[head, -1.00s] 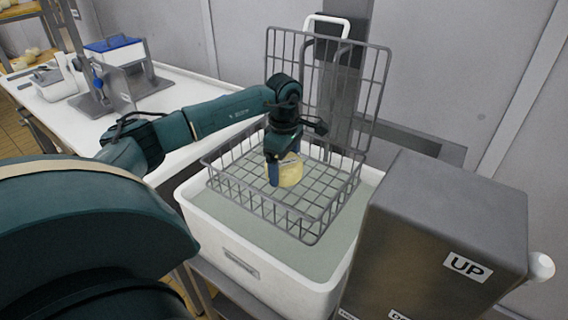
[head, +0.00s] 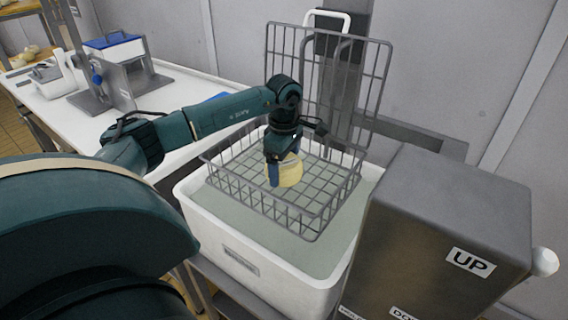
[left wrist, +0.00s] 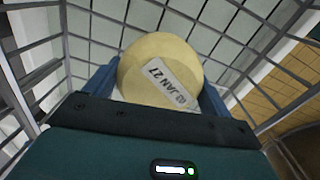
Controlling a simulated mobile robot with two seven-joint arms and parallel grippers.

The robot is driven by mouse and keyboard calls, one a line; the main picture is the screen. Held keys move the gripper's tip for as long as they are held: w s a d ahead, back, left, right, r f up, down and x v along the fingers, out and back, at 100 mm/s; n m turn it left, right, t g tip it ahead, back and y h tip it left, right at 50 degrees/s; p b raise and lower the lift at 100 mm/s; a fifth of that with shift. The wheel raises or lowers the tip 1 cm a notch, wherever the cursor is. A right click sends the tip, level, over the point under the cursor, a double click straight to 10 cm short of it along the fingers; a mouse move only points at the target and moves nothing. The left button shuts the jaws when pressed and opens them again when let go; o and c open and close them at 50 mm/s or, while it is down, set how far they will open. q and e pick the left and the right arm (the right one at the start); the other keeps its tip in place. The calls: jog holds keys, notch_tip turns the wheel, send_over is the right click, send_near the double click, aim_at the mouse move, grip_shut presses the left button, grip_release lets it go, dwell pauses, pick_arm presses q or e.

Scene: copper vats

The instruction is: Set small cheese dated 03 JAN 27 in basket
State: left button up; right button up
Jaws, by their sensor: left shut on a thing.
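A small round pale-yellow cheese (head: 290,170) is inside the wire basket (head: 318,222), near the middle of its grid floor. In the left wrist view the cheese (left wrist: 155,58) carries a white label (left wrist: 163,82) reading "03 JAN 27". My left gripper (head: 284,172) points down into the basket and is shut on the cheese, with its blue fingers on either side of it. I cannot tell whether the cheese touches the basket floor. The basket's lid stands open at the back. My right gripper is not in view.
The basket sits in a white tub (head: 240,262) of greenish liquid. A grey metal box (head: 450,215) with an "UP" label stands close on the right. A white table (head: 180,95) with a blue-lidded container (head: 113,47) is at the left.

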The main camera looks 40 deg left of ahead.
pick_arm(q)
jog(key=o, duration=1.1)
jog(key=shift+f, duration=0.1)
jog(key=shift+o, duration=0.2)
jog(key=shift+r+p, duration=2.65)
jog(key=shift+r, duration=0.95)
